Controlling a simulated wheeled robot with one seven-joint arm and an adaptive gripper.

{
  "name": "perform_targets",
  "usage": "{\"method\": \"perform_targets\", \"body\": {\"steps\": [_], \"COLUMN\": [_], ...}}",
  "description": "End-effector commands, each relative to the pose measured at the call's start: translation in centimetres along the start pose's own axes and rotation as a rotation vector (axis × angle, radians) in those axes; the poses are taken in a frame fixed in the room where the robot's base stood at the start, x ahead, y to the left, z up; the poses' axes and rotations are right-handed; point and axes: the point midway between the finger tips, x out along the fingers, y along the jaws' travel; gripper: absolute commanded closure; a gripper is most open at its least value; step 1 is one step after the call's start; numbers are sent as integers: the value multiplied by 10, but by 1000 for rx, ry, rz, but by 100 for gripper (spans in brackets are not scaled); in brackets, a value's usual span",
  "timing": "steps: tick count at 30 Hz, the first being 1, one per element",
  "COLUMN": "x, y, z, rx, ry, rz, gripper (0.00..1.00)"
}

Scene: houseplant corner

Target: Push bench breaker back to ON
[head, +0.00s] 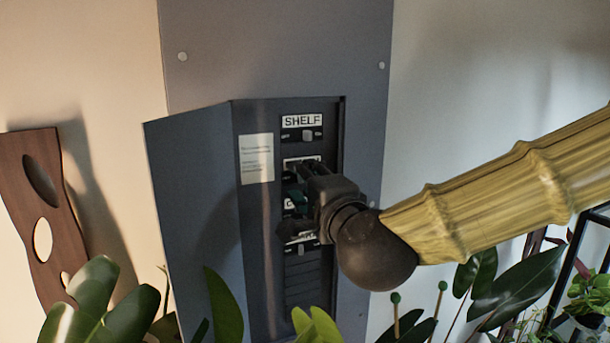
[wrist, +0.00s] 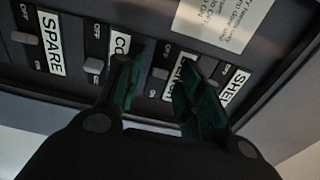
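The bench breaker, with its small pale toggle (wrist: 160,72) beside a partly covered label showing "EN", lies between the "CO…" and "SHELF" breakers in the wrist view. Its toggle sits about midway between the OFF and ON marks. My gripper (wrist: 163,92) is open, with dark green fingertips apart on either side of that toggle. It holds nothing. In the head view my gripper (head: 298,182) is in front of the breaker column and hides most of the bench row. Whether a fingertip touches the panel, I cannot tell.
The shelf breaker (head: 308,134) is above, the CO… toggle (wrist: 93,65) and spare toggle (wrist: 30,38) on the other side. The open cabinet door (head: 190,215) stands left, with a paper notice (head: 256,159) beside the breakers. Leaves (head: 95,305) rise below.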

Motion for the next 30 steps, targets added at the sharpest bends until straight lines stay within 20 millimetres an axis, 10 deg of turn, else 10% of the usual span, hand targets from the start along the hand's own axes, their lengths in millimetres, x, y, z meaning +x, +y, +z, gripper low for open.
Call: {"method": "perform_targets", "body": {"steps": [11, 17, 30], "x": [4, 4, 4], "y": [0, 0, 1], "z": [0, 0, -4], "rx": [0, 0, 6], "ry": [0, 0, -74], "rz": [0, 0, -1], "gripper": [62, 99, 100]}}
